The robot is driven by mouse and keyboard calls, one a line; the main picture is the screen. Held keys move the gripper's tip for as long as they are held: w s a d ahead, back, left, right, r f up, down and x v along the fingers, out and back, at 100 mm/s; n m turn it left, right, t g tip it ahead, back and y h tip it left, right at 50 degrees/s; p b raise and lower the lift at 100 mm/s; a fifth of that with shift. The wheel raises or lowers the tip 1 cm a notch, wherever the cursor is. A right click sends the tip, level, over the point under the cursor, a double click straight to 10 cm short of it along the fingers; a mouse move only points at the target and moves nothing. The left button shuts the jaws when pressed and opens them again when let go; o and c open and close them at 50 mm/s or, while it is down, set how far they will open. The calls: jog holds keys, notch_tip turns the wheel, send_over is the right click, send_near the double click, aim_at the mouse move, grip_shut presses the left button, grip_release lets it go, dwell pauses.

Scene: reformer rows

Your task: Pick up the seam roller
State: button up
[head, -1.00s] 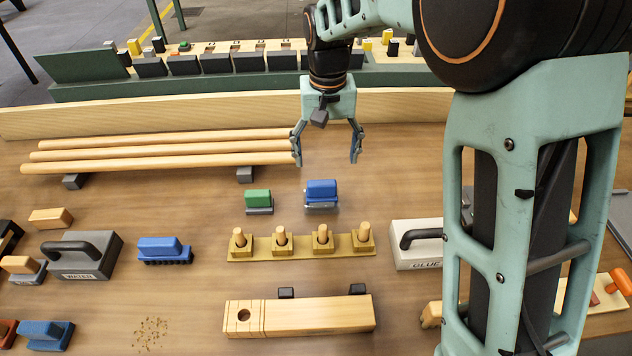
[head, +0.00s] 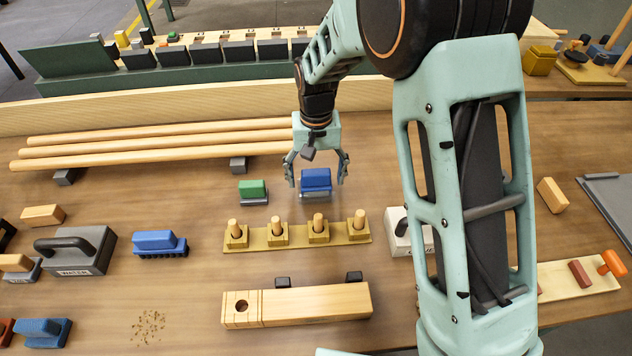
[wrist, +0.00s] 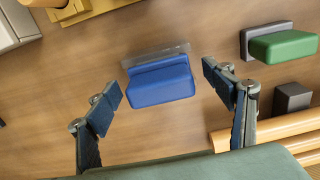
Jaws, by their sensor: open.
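A blue-handled tool (head: 315,180) with a thin grey edge lies on the bench, behind the row of pegs. It also shows in the wrist view (wrist: 160,82), its grey strip along the far side. My gripper (head: 316,172) is open and empty above it, with one finger to each side of the tool in the picture. In the wrist view the fingers are apart from it and nothing is between them but the tool below. I cannot tell for sure that this tool is the seam roller; no label shows.
A green-handled tool (head: 252,190) lies just left. A peg rack (head: 297,238) stands in front, and long wooden rods (head: 160,145) lie back left. A white block labelled GLUE (head: 398,238) is partly hidden by my arm. A grey WATER block (head: 76,252) stands left.

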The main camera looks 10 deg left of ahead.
jog(key=shift+f, duration=0.15)
jog(key=c, duration=1.3)
jog(key=shift+c, duration=0.2)
jog(key=shift+r, duration=0.4)
notch_tip(320, 180, up, 2)
jog(key=shift+w+r, duration=0.1)
jog(key=s+a+r, duration=0.7)
jog(key=s+r, duration=0.3)
jog(key=s, duration=0.2)
jog(key=shift+s+b, duration=0.15)
jog(key=shift+b, duration=0.3)
jog(key=shift+a, duration=0.1)
